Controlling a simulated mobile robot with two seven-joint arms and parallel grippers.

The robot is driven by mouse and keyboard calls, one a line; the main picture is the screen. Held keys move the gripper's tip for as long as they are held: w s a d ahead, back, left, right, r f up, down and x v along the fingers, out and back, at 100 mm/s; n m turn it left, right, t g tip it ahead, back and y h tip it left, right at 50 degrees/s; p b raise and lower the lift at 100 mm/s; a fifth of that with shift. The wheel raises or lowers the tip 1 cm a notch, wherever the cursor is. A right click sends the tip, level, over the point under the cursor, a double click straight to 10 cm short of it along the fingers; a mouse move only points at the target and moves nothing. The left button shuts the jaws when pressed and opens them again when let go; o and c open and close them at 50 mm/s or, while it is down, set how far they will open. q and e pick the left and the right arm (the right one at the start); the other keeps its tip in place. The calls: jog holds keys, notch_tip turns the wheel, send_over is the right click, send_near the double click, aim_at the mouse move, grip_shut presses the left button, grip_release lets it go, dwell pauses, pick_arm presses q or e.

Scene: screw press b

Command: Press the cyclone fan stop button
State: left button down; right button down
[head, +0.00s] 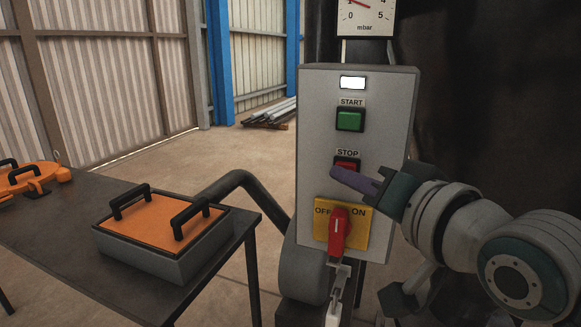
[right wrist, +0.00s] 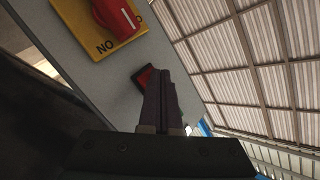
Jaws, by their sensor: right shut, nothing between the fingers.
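The grey control box (head: 310,150) carries a red stop button (head: 347,166) under the label STOP. My right gripper (head: 337,174) comes in from the right, its fingers shut and empty. Its fingertips are at the button and cover its lower part in the head view. In the right wrist view the shut fingers (right wrist: 161,72) lie over the red button (right wrist: 144,77), with part of it showing to their left. I cannot tell whether they touch it. My left gripper is not in view.
A green start button (head: 349,121) and a lit white lamp (head: 352,83) sit above. A red rotary switch (head: 338,232) on a yellow plate is below. A gauge (head: 364,16) tops the box. A dark table (head: 72,236) with an orange-lidded box (head: 160,222) stands left.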

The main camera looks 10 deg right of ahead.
jog(key=shift+s+a+p, duration=0.35)
jog(key=shift+s, duration=0.2)
jog(key=shift+s+a+p, duration=0.7)
jog(key=shift+s, duration=0.35)
jog(key=shift+s+a+p, duration=0.65)
jog(key=shift+s+a, duration=0.05)
jog(key=shift+s, duration=0.3)
